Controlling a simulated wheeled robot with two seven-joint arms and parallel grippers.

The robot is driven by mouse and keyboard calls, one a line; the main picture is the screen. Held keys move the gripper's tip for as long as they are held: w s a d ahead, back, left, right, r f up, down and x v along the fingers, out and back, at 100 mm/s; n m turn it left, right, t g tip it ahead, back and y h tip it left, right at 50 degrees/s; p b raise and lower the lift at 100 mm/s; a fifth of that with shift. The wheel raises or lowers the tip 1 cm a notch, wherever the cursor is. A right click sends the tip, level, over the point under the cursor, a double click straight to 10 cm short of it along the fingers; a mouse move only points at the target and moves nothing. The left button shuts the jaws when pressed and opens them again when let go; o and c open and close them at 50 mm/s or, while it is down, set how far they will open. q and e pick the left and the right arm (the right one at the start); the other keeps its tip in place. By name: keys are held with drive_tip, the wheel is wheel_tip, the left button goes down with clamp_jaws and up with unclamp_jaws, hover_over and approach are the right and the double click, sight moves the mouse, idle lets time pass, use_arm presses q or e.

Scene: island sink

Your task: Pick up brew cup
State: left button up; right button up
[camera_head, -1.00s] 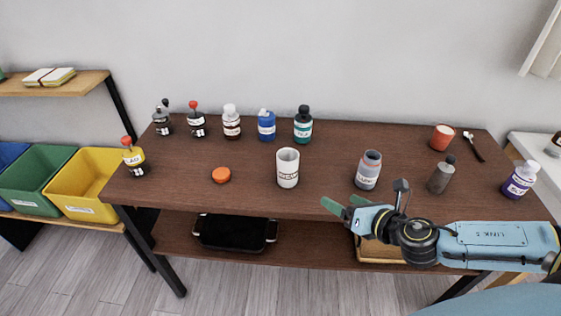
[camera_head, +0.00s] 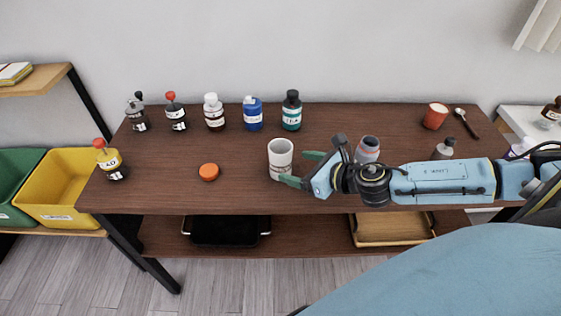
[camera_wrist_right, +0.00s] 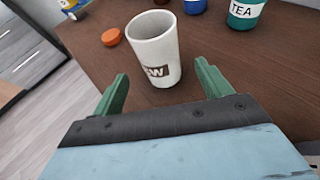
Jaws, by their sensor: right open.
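The brew cup (camera_head: 281,157) is a tall white cup standing upright near the front middle of the brown table. In the right wrist view, the cup (camera_wrist_right: 154,48) shows a dark label ending in "W" and an open, empty-looking top. My right gripper (camera_head: 301,168) is open, its green fingers pointing left at the cup. In the right wrist view, the fingers (camera_wrist_right: 158,85) are spread on either side of the cup's near side, and the cup stands just ahead of them. Contact cannot be told. My left gripper is not in view.
An orange lid (camera_head: 209,172) lies left of the cup. A grey jar (camera_head: 367,149) is partly hidden behind my right arm.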

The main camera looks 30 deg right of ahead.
sight(289, 164)
drive_tip(key=shift+x, duration=3.45)
drive_tip(key=shift+s+f, duration=0.1)
drive_tip(key=shift+f, duration=0.05)
drive_tip(key=shift+c, duration=0.5)
drive_tip(key=c, duration=0.9)
drive_tip(key=shift+c, duration=0.6)
drive_tip(key=shift+r, duration=0.2)
